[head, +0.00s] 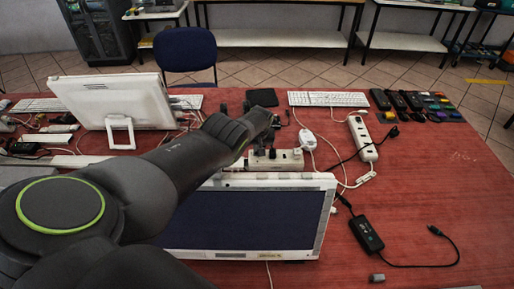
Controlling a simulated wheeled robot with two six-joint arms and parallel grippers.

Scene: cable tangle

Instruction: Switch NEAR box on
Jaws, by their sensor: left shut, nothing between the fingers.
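A beige socket box (287,160) sits just behind the upright monitor, with dark plugs or parts on its left side. A white power strip (362,138) lies farther right. I cannot tell for sure which is the NEAR box, nor whether a switch is on. My left arm reaches in from the lower left. Its gripper (272,127) is shut and empty, above the left part of the beige box. It hides part of that box, and I cannot tell whether it touches. My right gripper is not in view.
The upright monitor (255,217) stands in front of the beige box, and a white monitor (120,103) is at left. A black adapter (366,233) with cable lies at right. White cables run between the strip and box. The red table (440,190) is mostly clear at right.

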